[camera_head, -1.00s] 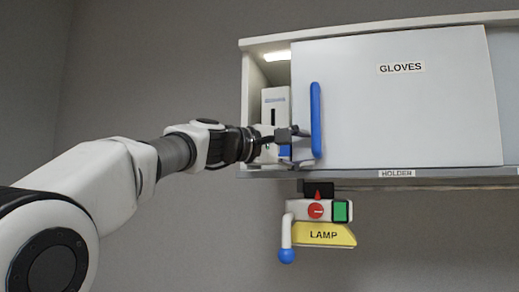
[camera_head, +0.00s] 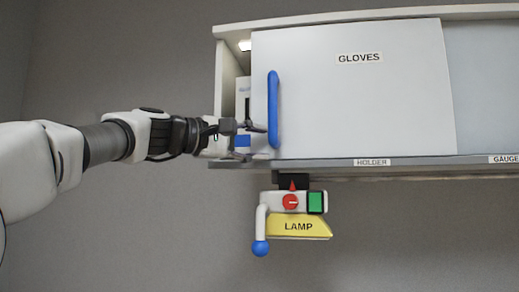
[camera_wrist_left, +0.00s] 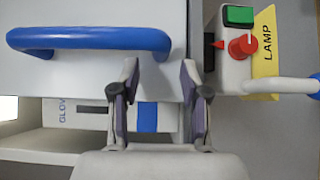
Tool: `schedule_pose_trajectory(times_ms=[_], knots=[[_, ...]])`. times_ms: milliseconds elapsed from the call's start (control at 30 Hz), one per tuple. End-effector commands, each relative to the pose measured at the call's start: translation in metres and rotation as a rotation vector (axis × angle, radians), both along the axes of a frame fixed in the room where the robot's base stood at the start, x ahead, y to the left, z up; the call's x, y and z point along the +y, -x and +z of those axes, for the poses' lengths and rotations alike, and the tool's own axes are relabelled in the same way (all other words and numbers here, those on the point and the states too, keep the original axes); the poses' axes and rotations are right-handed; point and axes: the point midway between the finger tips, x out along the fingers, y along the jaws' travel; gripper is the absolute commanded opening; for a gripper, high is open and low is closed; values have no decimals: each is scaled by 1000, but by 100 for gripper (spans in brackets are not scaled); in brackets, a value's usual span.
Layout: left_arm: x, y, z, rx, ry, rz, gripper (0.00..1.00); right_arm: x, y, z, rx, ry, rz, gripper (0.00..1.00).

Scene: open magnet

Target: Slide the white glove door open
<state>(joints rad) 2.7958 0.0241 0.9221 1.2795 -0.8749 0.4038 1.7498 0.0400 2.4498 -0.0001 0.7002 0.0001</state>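The white glove door (camera_head: 350,100), labelled GLOVES, covers much of the cabinet front; a narrow gap at its left shows the inside. Its upright blue handle (camera_head: 273,110) is near its left edge; the wrist view also shows the handle (camera_wrist_left: 90,39). My left gripper (camera_head: 262,127) is level with the handle's lower part, on its left side. In the left wrist view the fingers (camera_wrist_left: 159,66) are apart and empty, with tips just short of the handle's lower end. Whether they touch it I cannot tell. My right gripper is out of view.
A white box (camera_head: 243,90) with a blue patch stands in the gap behind the door. A shelf edge marked HOLDER (camera_head: 372,162) runs below. Under it hangs a yellow LAMP unit (camera_head: 299,226) with a red knob, green button and blue-tipped lever (camera_head: 260,247).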

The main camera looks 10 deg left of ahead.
Motion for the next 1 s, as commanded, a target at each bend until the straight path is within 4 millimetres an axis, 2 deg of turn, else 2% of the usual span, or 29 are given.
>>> schedule_pose_trajectory(times_ms=[33, 700, 1000], knots=[[1, 5, -1, -2, 1, 0, 45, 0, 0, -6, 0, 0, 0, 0], [13, 59, 1, -4, 0, -2, 45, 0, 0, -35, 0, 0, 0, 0], [14, 61, 3, -4, 1, -2, 45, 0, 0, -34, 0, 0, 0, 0]])
